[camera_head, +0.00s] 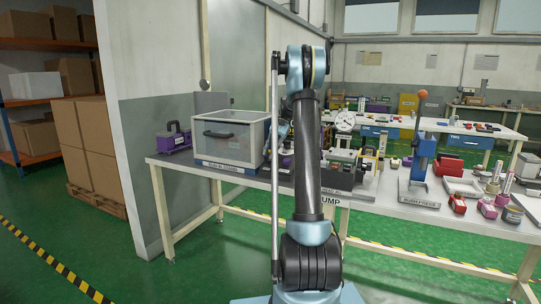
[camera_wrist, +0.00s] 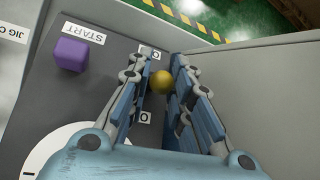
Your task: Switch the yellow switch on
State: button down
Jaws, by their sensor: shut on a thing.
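In the wrist view, the yellow switch (camera_wrist: 161,82) shows as a round yellow knob on a dark grey panel (camera_wrist: 100,92). My gripper (camera_wrist: 162,66) has one blue-padded finger on each side of the knob and is shut on it. Small white labels sit above and below the knob beside the left finger. The switch's base is hidden by the fingers, so I cannot tell its position.
On the panel are a purple block (camera_wrist: 71,54) by the word START and part of a white disc (camera_wrist: 75,152). Green floor lies in front.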

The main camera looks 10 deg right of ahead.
jog(key=shift+w, duration=0.1)
jog(key=c, duration=1.5)
grip_release()
jog(key=shift+f, duration=0.1)
jog(key=shift+o, duration=0.2)
jog(key=v, duration=1.2)
jog(key=shift+a, duration=0.15)
